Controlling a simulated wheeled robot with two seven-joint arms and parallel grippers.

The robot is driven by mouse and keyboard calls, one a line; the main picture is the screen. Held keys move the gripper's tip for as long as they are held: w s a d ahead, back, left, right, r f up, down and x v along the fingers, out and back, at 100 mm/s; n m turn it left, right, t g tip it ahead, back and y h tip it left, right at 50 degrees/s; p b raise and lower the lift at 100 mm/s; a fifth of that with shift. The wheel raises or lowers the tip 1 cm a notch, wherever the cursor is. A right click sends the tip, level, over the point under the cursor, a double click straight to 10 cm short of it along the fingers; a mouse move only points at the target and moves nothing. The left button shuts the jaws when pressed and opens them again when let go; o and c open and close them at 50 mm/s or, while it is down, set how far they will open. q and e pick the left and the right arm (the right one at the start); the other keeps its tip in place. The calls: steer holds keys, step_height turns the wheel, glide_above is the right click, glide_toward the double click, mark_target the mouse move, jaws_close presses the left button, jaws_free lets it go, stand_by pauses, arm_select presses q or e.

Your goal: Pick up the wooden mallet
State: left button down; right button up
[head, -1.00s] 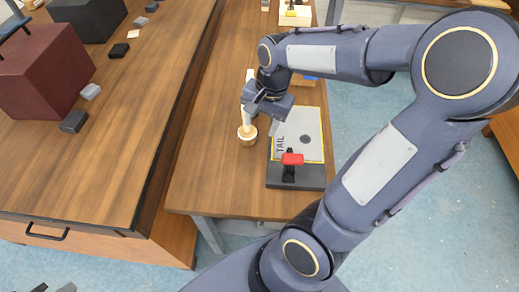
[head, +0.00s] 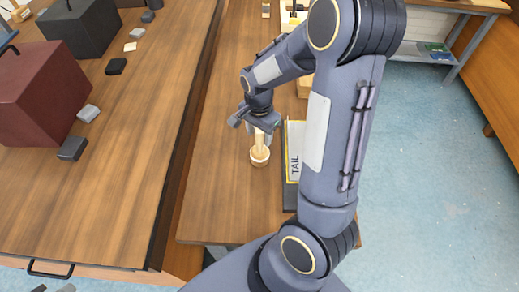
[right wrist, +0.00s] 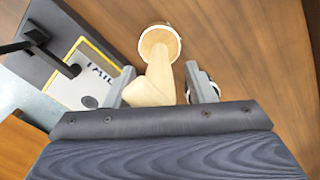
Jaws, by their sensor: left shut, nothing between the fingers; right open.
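The wooden mallet (head: 260,156) stands on the narrow wooden table, its round pale head low and its handle pointing up toward my right gripper (head: 254,122). In the right wrist view the mallet's head (right wrist: 160,44) lies beyond the fingertips and its pale handle runs back between the fingers. My right gripper (right wrist: 161,86) is open around the handle, with a clearer gap on the right finger's side; contact with the left finger cannot be told. Only a small part of my left gripper (head: 53,288) shows at the bottom left edge, shut and far from the mallet.
A dark board with a yellow-edged "TAIL" sheet (head: 293,150) lies close to the right of the mallet, partly behind my right arm. The wooden bench (head: 130,150) on the left holds a maroon box (head: 40,90), a black box (head: 80,25) and small blocks. Table left of the mallet is clear.

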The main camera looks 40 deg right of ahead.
steer(key=shift+f, duration=0.35)
steer(key=shift+c, duration=0.3)
steer(key=c, duration=1)
steer(key=shift+r, duration=0.15)
